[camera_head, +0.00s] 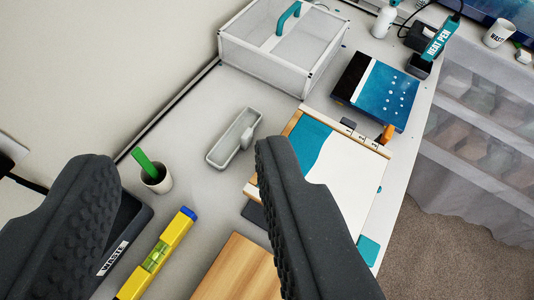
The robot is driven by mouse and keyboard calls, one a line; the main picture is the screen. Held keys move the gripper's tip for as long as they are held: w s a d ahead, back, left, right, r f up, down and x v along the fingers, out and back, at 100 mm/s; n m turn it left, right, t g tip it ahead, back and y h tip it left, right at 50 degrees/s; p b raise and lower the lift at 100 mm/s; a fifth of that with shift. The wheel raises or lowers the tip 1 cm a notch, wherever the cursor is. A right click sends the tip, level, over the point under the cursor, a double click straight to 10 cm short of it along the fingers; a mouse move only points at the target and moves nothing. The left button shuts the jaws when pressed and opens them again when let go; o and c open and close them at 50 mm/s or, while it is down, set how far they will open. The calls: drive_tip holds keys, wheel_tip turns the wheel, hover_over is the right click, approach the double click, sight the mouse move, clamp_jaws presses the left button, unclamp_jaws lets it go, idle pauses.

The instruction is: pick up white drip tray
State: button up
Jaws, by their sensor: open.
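The white drip tray (222,152) is a shallow oblong dish lying on the light table, a little left of the picture's middle. A small pale block or knob shows at its right side. My gripper (180,160) shows as two dark ridged fingers, one at the lower left and one at the lower middle. The fingers are wide apart with nothing between their tips. The tray lies beyond the fingertips, near the tip of the right finger in the picture, and does not appear to be held.
A yellow level (160,255), a small cup with a green stick (157,180) and a wooden board (238,270) lie nearer. A framed blue-and-white panel (345,180) is right of the tray. A clear box with a teal handle (270,55) stands behind. Bare table lies left of the tray.

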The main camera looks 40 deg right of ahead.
drive_tip(key=w+d+f+m+g+h+p, duration=0.1)
drive_tip(key=w+d+f+m+g+h, duration=0.15)
drive_tip(key=w+f, duration=0.45)
drive_tip(key=w+d+f+m+g+h+p, duration=0.1)
drive_tip(key=w+d+f+m+g+h, duration=0.15)
drive_tip(key=w+f, duration=0.5)
drive_tip(key=m+g+h+p, duration=0.2)
drive_tip(key=m+h, duration=0.1)
drive_tip(key=m, duration=0.2)
approach(250, 131)
wheel_tip(250, 131, up, 5)
drive_tip(key=w+d, duration=0.1)
drive_tip(key=d, duration=0.1)
wheel_tip(250, 131, down, 7)
drive_tip(key=shift+w+d+r+b, duration=0.1)
drive_tip(key=shift+w+d+b, duration=0.1)
drive_tip(key=shift+b, duration=0.1)
drive_tip(key=shift+w+d+f, duration=0.15)
drive_tip(key=shift+d+f, duration=0.15)
drive_tip(key=shift+f, duration=0.15)
drive_tip(key=shift+w+d+f, duration=0.15)
drive_tip(key=shift+d+f, duration=0.15)
drive_tip(key=shift+f, duration=0.2)
drive_tip(key=shift+w+d, duration=0.1)
drive_tip(key=shift+d, duration=0.25)
drive_tip(key=shift+p+x, duration=0.3)
drive_tip(key=shift+x, duration=2.3)
drive_tip(key=shift+r, duration=0.15)
clamp_jaws()
